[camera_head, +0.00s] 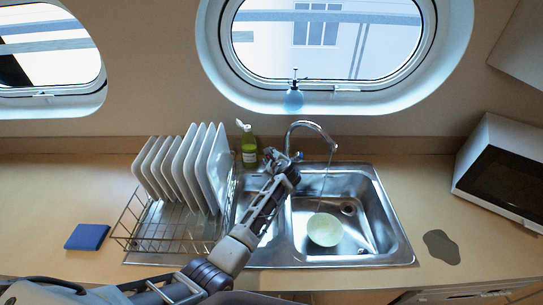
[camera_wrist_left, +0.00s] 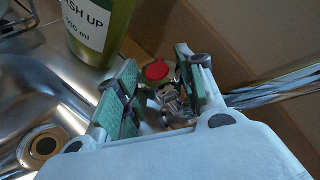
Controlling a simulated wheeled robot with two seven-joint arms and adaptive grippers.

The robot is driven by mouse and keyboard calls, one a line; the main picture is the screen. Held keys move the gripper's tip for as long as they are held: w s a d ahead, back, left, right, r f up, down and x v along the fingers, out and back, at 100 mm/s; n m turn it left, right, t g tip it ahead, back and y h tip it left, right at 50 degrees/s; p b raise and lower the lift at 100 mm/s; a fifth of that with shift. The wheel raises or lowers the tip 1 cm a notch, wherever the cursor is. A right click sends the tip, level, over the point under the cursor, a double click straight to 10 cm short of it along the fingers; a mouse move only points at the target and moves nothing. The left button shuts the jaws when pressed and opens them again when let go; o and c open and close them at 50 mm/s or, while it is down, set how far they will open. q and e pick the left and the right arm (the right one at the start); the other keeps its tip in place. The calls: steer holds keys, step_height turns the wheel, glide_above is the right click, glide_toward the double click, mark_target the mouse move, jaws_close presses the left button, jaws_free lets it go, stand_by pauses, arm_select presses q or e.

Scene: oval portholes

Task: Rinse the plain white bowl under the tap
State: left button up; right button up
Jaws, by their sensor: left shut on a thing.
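The plain white bowl (camera_head: 324,229), slightly cream-coloured, sits in the right basin of the steel sink (camera_head: 383,240). The curved tap (camera_head: 310,125) stands behind the sink, its spout over that basin. A thin pale streak, apparently water, runs from the spout towards the bowl. My left gripper (camera_head: 283,163) is at the tap's left side, away from the bowl. In the left wrist view, its fingers (camera_wrist_left: 158,88) are on either side of the tap's red-capped handle (camera_wrist_left: 157,71) and shut on it. A blue-marked knob (camera_head: 300,155) shows on the tap's right. My right gripper is out of view.
A wire rack (camera_head: 130,222) with several upright plates (camera_head: 190,165) stands left of the sink. A green wash-up bottle (camera_head: 249,150) is close to my left gripper. A blue sponge (camera_head: 87,237), a grey patch (camera_head: 441,247) and a microwave (camera_head: 505,180) are on the counter.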

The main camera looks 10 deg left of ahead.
arm_select(q)
steer(key=shift+w+n+g, duration=0.1)
steer(key=shift+n+g, duration=0.6)
steer(key=shift+g, duration=0.4)
steer(key=shift+y, duration=0.3)
steer(key=o, duration=1)
steer(key=shift+r, duration=0.15)
steer(key=shift+r, duration=4.95)
